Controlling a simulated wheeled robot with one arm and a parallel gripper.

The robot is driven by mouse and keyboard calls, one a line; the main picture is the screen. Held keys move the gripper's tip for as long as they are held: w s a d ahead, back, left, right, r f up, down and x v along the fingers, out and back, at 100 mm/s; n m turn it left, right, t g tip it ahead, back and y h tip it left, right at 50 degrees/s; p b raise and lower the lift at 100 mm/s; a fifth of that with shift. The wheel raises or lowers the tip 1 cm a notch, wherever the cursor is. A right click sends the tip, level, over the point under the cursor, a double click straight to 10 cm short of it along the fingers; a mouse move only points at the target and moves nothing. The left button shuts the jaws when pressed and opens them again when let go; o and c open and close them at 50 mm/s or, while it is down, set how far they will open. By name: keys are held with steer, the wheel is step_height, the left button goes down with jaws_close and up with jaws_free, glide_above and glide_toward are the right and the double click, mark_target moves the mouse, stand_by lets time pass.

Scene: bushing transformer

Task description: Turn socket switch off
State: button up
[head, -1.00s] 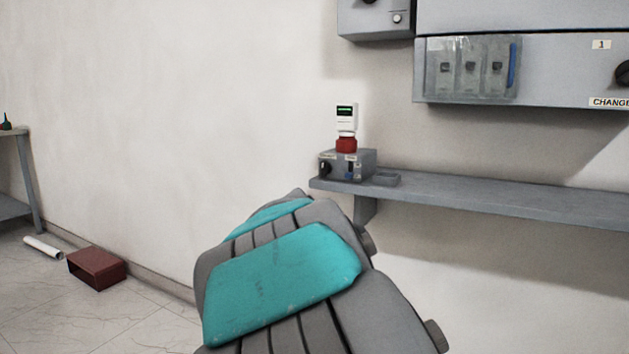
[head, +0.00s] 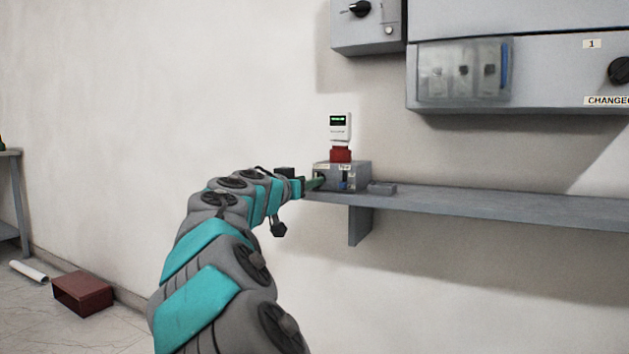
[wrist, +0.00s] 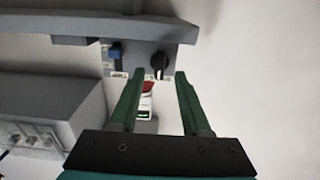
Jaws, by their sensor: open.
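The socket box (head: 350,177) is grey and stands on the left end of the wall shelf. A red plug piece with a white device (head: 340,127) with a lit green display stands upright on top of it. My gripper (head: 318,183) reaches the box's left front in the head view and partly hides the switch there. In the wrist view, which shows the scene upside down, the black rotary switch (wrist: 159,64) lies just ahead, between the lines of the two open green fingers (wrist: 158,73). I cannot tell whether the fingers touch it. A blue part (wrist: 115,53) sits beside the switch.
The grey shelf (head: 480,205) runs right along the wall, with a small flat grey piece (head: 382,188) beside the box. Grey cabinets (head: 540,75) hang above it. A red-brown hollow block (head: 84,293) and a white tube (head: 27,271) lie on the floor at left.

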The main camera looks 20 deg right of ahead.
steer(key=shift+x, duration=1.8)
jaws_close()
